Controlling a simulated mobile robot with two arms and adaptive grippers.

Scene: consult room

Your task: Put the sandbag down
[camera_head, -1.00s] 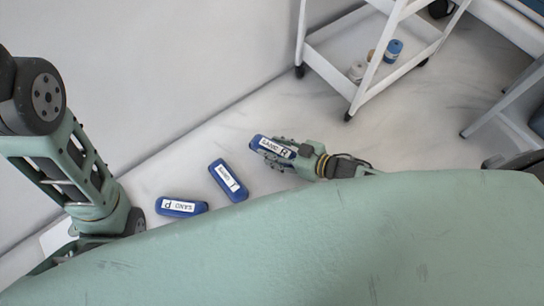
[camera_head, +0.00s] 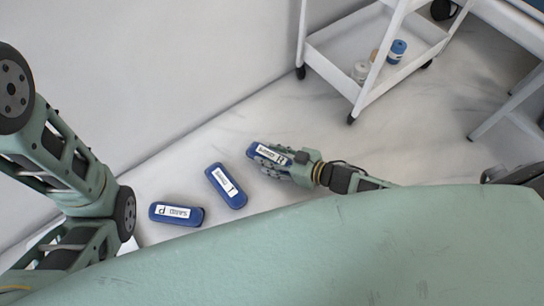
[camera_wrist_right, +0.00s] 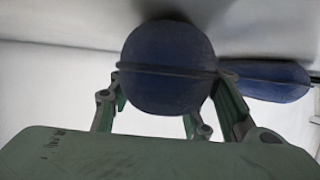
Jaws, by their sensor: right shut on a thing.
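My right gripper (camera_head: 280,166) is shut on a blue sandbag (camera_head: 255,151) with a white label that ends in R. In the right wrist view the round end of this sandbag (camera_wrist_right: 168,65) sits between the fingers. A second blue sandbag (camera_head: 226,186), labelled T, lies on the floor left of the gripper. A third sandbag (camera_head: 176,214), labelled P, lies further left. A blue sandbag also shows behind the held one in the right wrist view (camera_wrist_right: 265,80). I cannot tell if the held sandbag touches the floor. My left arm is at the left edge; its gripper is out of view.
A white trolley (camera_head: 345,100) stands at the upper right, with small rolls (camera_head: 397,51) on its lower shelf. A white wall (camera_head: 130,70) runs along the left. The pale floor (camera_head: 240,118) between wall, sandbags and trolley is clear.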

